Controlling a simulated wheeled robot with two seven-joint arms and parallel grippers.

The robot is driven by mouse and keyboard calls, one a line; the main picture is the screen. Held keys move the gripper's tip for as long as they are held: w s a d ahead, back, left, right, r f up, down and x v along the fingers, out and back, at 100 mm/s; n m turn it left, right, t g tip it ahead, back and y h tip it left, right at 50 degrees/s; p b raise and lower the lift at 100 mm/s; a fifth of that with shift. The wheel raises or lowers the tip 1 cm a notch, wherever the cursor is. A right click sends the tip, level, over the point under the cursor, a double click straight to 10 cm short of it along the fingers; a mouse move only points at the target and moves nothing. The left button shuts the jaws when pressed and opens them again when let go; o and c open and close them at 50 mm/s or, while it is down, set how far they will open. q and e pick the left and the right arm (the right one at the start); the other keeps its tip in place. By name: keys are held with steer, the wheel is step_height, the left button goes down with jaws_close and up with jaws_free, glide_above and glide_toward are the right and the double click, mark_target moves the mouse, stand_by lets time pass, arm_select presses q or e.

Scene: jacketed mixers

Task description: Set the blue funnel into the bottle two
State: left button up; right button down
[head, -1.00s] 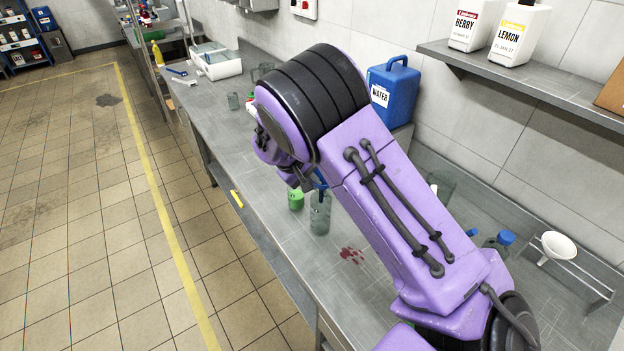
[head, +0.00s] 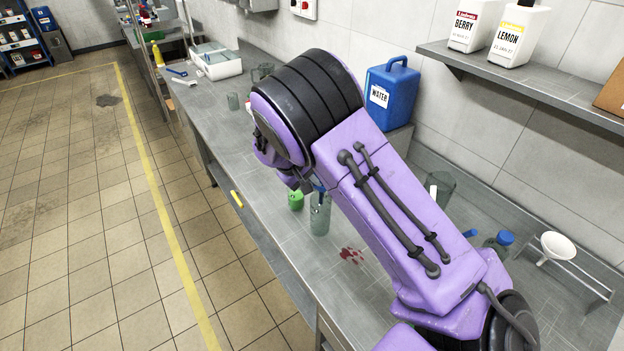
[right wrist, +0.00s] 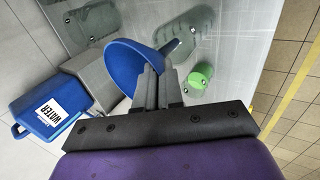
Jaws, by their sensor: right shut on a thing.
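The blue funnel (right wrist: 136,68) is gripped at the tips of my right gripper (right wrist: 157,78) in the right wrist view, its wide mouth to the left and its narrow spout toward a clear bottle (right wrist: 188,36). In the head view my right gripper (head: 304,186) is mostly behind my own arm. Only a small blue part of the funnel (head: 319,188) shows there, at the top of the clear bottle (head: 320,217). I cannot tell whether the spout is inside the neck. No label identifies bottle two. My left gripper is not in view.
A green container (head: 296,201) stands close left of the bottle. Another clear vessel (head: 440,186) stands behind my arm. A blue water jug (head: 393,95) is at the wall, and a white funnel (head: 557,247) sits on a rack at right. The bench front is mostly clear.

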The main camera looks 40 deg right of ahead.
steer(key=c, duration=0.8)
jaws_free()
steer(key=shift+r, duration=3.55)
steer(key=shift+f, duration=0.15)
